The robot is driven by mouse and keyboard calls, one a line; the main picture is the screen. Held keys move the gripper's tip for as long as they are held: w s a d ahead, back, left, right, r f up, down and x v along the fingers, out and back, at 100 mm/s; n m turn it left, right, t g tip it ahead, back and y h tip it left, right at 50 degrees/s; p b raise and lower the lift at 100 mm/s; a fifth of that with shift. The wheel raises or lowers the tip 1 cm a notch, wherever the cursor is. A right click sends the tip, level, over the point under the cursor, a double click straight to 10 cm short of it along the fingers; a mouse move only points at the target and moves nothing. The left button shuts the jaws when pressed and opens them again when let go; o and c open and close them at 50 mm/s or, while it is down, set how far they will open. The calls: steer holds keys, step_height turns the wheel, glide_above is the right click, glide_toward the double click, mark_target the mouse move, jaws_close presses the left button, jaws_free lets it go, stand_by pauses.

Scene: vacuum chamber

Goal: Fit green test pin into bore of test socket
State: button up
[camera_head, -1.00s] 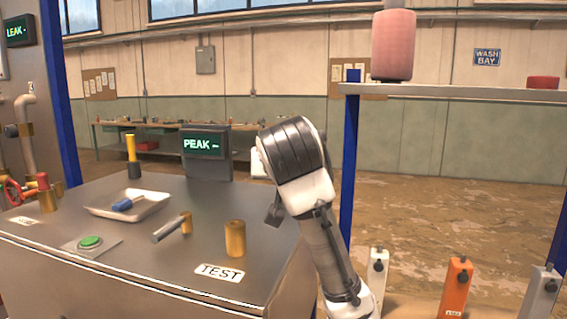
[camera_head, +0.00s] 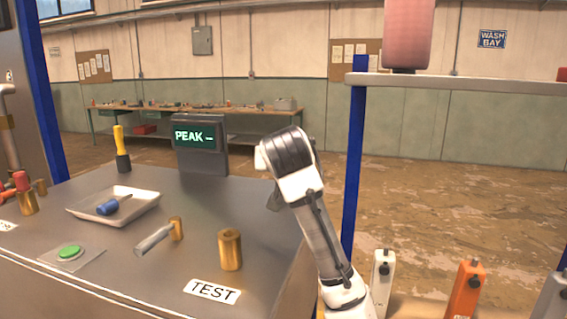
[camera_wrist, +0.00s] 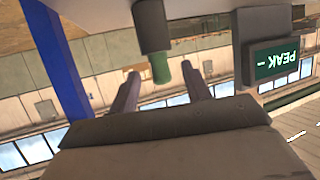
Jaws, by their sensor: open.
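The green test pin (camera_wrist: 161,68) shows in the wrist view, its green end standing out of a dark grey cylindrical holder (camera_wrist: 152,25). My gripper (camera_wrist: 160,72) is open, its two fingers either side of the green end with a gap at each side. I cannot tell how deep the pin sits between them. In the head view my arm blocks sight of the pin and fingers. The test socket (camera_head: 230,252) is an upright brass cylinder with a dark bore in its top, behind the TEST label (camera_head: 212,291).
A PEAK display (camera_head: 200,138) stands at the bench's back. A yellow-handled pin (camera_head: 120,150) in a dark holder, a white tray (camera_head: 143,211) with a blue-handled item, a green button (camera_head: 69,252) and a lever (camera_head: 155,240) occupy the left. A blue shelf post (camera_head: 354,170) rises right of my arm.

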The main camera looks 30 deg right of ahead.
steer(key=p+x, duration=0.2)
steer(key=x, duration=0.2)
steer(key=shift+w+d+r, duration=0.1)
steer(key=shift+w+r, duration=0.05)
steer(key=shift+w+d+f, duration=0.2)
steer(key=shift+w+f, duration=0.1)
steer(key=shift+w, duration=0.1)
jaws_close()
steer(key=shift+r, duration=0.15)
step_height(320, 180, up, 20)
steer(key=b, duration=0.1)
stand_by(0.4)
